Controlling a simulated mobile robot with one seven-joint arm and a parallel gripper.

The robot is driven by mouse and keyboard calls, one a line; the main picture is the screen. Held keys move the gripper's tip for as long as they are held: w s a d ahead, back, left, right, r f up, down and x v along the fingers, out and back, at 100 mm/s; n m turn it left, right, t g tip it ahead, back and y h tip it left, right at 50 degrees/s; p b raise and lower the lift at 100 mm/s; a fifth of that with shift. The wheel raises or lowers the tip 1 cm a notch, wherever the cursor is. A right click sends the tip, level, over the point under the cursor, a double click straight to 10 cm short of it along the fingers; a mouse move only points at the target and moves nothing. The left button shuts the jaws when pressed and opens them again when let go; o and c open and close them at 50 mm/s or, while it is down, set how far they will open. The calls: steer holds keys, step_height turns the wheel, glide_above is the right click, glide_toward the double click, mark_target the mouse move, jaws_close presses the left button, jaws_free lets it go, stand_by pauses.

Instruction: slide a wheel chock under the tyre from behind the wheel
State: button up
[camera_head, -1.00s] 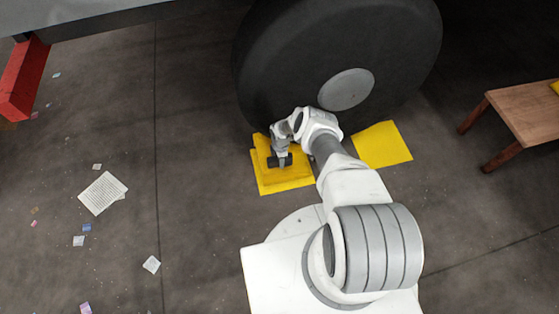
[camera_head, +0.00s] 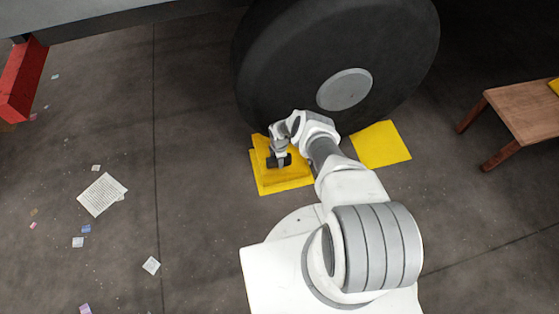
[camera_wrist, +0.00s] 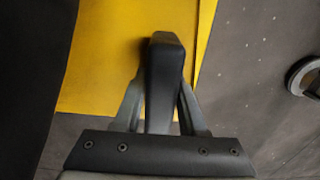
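The big black tyre (camera_head: 280,70) with a grey hub (camera_head: 344,89) stands at the upper middle of the head view. A yellow wheel chock (camera_head: 260,148) sits low against or very near the tyre's lower left side, over a yellow floor patch (camera_head: 285,187). My gripper (camera_head: 280,160) is at the chock. In the wrist view, its fingers (camera_wrist: 160,95) close around a dark handle (camera_wrist: 165,65) above the chock's yellow surface (camera_wrist: 110,60). The dark area at left there looks like the tyre (camera_wrist: 25,70). The contact between chock and tyre is hidden.
A second yellow patch (camera_head: 382,145) lies right of my arm by the tyre. A wooden bench (camera_head: 530,110) stands at right. A red part (camera_head: 22,80) hangs at upper left. Paper scraps (camera_head: 102,194) litter the left floor, which is otherwise open.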

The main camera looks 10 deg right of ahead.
steer(key=o, duration=0.5)
steer(key=shift+s+f, duration=0.1)
steer(key=shift+f, duration=0.1)
steer(key=shift+c, duration=0.2)
steer(key=shift+s+a+f, duration=0.1)
steer(key=shift+s, duration=0.1)
steer(key=r+p, duration=0.3)
steer(key=r, duration=0.3)
steer(key=r+p, duration=0.3)
steer(key=r, duration=0.3)
steer(key=r+p, duration=0.3)
steer(key=r, duration=0.3)
steer(key=shift+w, duration=0.35)
